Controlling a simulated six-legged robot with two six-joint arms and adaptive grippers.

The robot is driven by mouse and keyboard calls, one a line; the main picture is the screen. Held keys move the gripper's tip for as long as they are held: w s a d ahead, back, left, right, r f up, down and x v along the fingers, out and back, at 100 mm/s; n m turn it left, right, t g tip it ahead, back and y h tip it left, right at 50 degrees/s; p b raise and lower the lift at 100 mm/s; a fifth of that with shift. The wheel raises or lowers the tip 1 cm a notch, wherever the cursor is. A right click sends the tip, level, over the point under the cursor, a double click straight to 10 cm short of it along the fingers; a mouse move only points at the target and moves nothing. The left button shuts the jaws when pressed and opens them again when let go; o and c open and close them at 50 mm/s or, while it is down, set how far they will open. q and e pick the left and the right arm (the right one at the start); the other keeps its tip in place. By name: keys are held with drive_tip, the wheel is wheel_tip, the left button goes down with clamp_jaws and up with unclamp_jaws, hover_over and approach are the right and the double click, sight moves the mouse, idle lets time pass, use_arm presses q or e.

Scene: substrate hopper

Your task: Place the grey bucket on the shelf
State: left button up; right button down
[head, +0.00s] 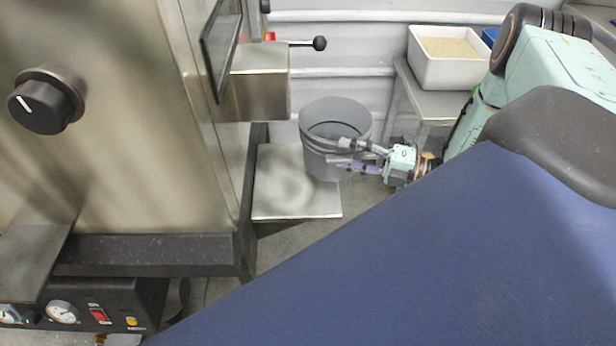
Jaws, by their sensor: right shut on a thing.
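The grey bucket (322,158) is upright near the middle of the head view, and its open top shows an empty-looking inside. The shelf, a flat metal plate (275,200), sticks out low beside the hopper machine. The bucket overlaps the plate's right part in the picture. Whether its bottom touches the plate I cannot tell. My left gripper is not in view.
The steel hopper machine (150,120) with a black knob fills the left. Its spout box (255,85) and ball-ended lever (319,43) are above the plate. A white tub (445,75) stands on a metal table (425,103) at the back right.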

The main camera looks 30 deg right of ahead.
drive_tip(key=w+a+b, duration=0.2)
drive_tip(key=w+a, duration=0.2)
drive_tip(key=a, duration=0.3)
wheel_tip(320, 180, down, 7)
drive_tip(key=b, duration=0.5)
drive_tip(key=shift+w+a, duration=0.35)
drive_tip(key=c, duration=0.7)
unclamp_jaws()
drive_tip(key=shift+p+v, duration=1.95)
drive_tip(key=shift+v, duration=4.1)
